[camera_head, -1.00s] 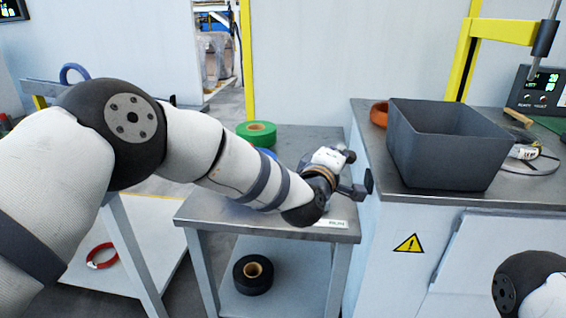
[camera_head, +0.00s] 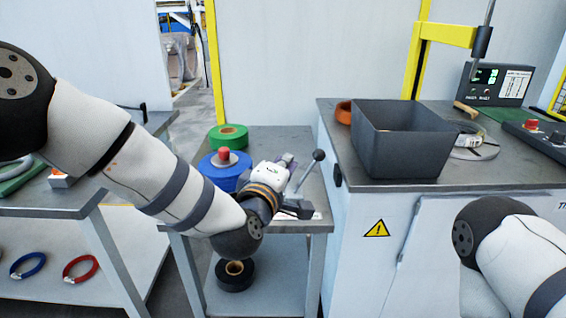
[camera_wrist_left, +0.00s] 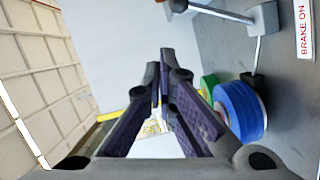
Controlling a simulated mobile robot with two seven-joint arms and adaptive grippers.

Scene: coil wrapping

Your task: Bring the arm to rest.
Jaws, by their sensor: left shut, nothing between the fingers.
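My left arm (camera_head: 160,170) reaches in from the left over the small grey metal table (camera_head: 275,140). Its gripper (camera_head: 290,160) is partly hidden behind the white wrist in the head view. In the left wrist view the two purple fingers (camera_wrist_left: 166,78) are together at their tips with nothing between them. My right arm (camera_head: 510,250) shows only in part at the lower right, and its gripper is out of view.
A blue roll (camera_head: 212,172) and a green roll (camera_head: 228,132) are close to the left gripper, beside a black-knobbed lever (camera_head: 318,156). A black roll (camera_head: 235,280) lies on the lower shelf. A dark grey bin (camera_head: 405,150) stands on the right-hand cabinet.

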